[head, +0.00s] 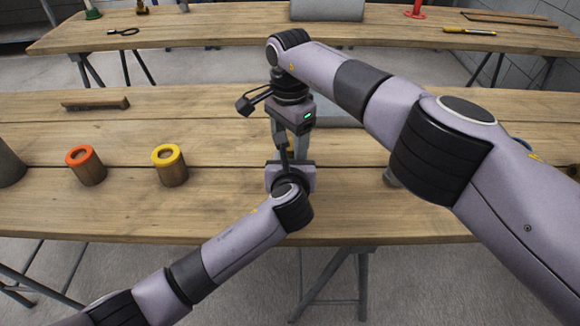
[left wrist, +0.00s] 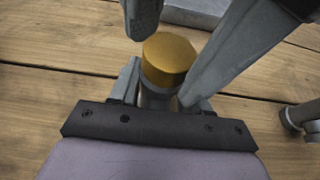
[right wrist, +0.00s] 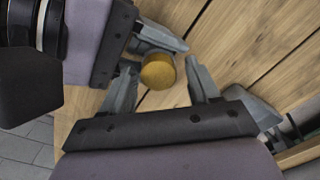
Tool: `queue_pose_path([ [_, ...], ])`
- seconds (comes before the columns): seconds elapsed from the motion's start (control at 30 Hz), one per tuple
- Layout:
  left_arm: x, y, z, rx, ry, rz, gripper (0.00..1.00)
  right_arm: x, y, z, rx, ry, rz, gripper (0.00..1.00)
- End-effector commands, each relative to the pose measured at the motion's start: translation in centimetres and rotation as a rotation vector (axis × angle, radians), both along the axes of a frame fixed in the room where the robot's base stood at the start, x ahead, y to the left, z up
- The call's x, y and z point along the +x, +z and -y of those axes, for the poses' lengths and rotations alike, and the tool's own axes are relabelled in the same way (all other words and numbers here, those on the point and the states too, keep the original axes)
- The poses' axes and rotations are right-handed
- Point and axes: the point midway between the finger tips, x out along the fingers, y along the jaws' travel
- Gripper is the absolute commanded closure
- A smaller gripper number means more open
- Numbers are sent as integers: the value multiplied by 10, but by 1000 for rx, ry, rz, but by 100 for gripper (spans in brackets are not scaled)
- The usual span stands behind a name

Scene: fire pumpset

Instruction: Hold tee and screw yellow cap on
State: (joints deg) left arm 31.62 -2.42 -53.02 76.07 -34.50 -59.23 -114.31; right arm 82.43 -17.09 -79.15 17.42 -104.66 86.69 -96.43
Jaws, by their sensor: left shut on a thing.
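The yellow cap (left wrist: 168,58) sits on the upper end of the grey tee (left wrist: 155,98), seen in the left wrist view. Only a short part of the tee shows; I cannot tell how far the cap is threaded. My left gripper (left wrist: 158,92) is shut on the tee below the cap. My right gripper (right wrist: 161,86) is open, with its fingers apart on either side of the cap (right wrist: 157,72) and gaps visible between. In the head view my arms hide the cap and tee.
An orange-rimmed wooden cup (head: 86,168) and a yellow-rimmed one (head: 170,168) stand left on the wooden bench (head: 130,215). A wooden-handled brush (head: 96,104) lies behind them. A second bench (head: 210,30) stands farther back. The left bench front is clear.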

Motion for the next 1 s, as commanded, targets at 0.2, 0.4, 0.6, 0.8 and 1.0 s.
queue_pose_path([
  [0.2, 1, 1, -2, -1, 6, 1, 100, 0, 9, 2, -3, -2, -5, 34],
  [0.4, 1, 0, -2, 0, 4, 1, 100, 0, 37, 2, -3, -1, -4, 34],
  [0.6, 1, 0, -1, 0, 2, 1, 100, -1, 43, 1, -2, -1, -5, 34],
  [0.8, 1, 0, -1, 0, 2, 1, 100, 0, 45, 1, -2, 3, -4, 50],
  [1.0, 0, 0, 0, -1, 1, 1, 100, 0, 67, -1, 1, 45, -2, 50],
])
